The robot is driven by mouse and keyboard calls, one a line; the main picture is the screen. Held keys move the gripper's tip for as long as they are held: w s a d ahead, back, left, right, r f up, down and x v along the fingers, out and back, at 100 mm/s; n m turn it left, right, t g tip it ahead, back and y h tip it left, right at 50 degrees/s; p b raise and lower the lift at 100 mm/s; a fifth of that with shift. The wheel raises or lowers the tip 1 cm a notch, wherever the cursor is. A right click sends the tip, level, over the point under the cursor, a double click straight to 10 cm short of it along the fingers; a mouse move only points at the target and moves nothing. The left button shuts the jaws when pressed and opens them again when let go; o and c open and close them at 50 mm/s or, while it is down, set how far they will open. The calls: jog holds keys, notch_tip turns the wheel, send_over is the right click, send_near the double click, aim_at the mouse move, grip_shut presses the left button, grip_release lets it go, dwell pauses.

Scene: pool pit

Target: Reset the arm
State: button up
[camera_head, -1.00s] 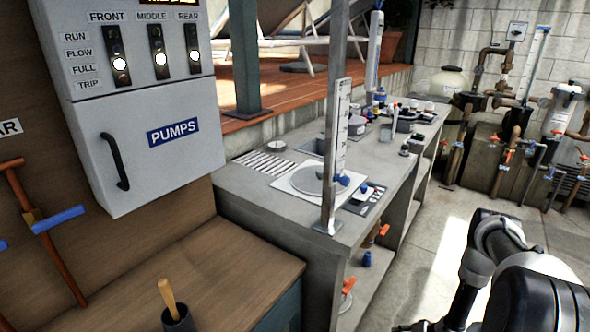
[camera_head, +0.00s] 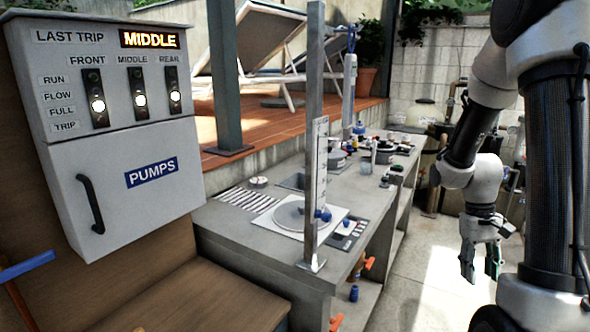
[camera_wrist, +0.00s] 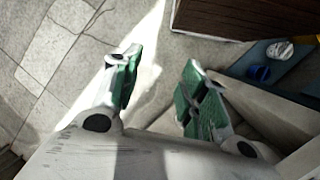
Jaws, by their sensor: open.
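My gripper (camera_head: 481,262) hangs pointing down at the right of the head view, over the paved floor and to the right of the grey counter. In the wrist view its two green-padded fingers (camera_wrist: 156,98) stand apart with nothing between them. My arm is folded upright along the right side of the head view. The gripper touches nothing that I can see.
The grey counter (camera_head: 255,240) holds several small items and a white plate. The pump box (camera_head: 110,150) hangs at the left, its panel reading MIDDLE. A metal post (camera_head: 312,130) rises at the counter's front. Sunlit floor (camera_head: 440,285) is free below my gripper.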

jog(key=s+a+r+n+t, duration=0.1)
jog(key=s+a+r+t, duration=0.2)
jog(key=r, duration=0.7)
jog(key=s+a+r+t, duration=0.4)
jog(key=s+a+r, duration=0.3)
jog(key=a+r, duration=0.2)
notch_tip(320, 180, up, 2)
jog(key=shift+s+a+r+n+t+y, duration=0.2)
jog(key=shift+s+n+t+y, duration=0.1)
jog(key=shift+n+y, duration=0.1)
